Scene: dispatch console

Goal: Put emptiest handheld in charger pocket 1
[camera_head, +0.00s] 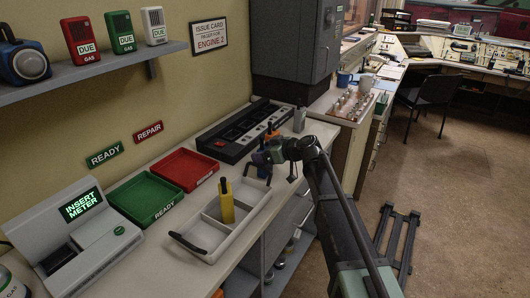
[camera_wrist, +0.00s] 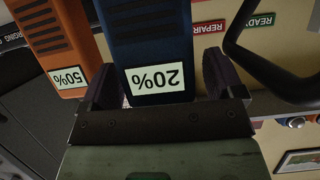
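A blue handheld (camera_wrist: 145,40) with a 20% label stands between my fingers in the wrist view; in the head view it is a small dark blue shape (camera_head: 264,168) at the far end of the grey tray. My gripper (camera_wrist: 160,80) is around it, with a slim gap at the right finger, so it looks open. An orange handheld (camera_wrist: 58,45) labelled 50% is beside it in the wrist view. A yellow handheld (camera_head: 227,203) stands in the grey tray (camera_head: 207,243); its label is not readable. The black charger (camera_head: 218,143) lies behind; its pocket numbers are not readable.
The green ready tray (camera_head: 145,200) and red repair tray (camera_head: 185,168) lie left of the charger. A meter station (camera_head: 75,240) stands at the front left. A dark cabinet (camera_head: 295,45) rises behind the charger. A shelf (camera_head: 95,70) with gas meters runs above.

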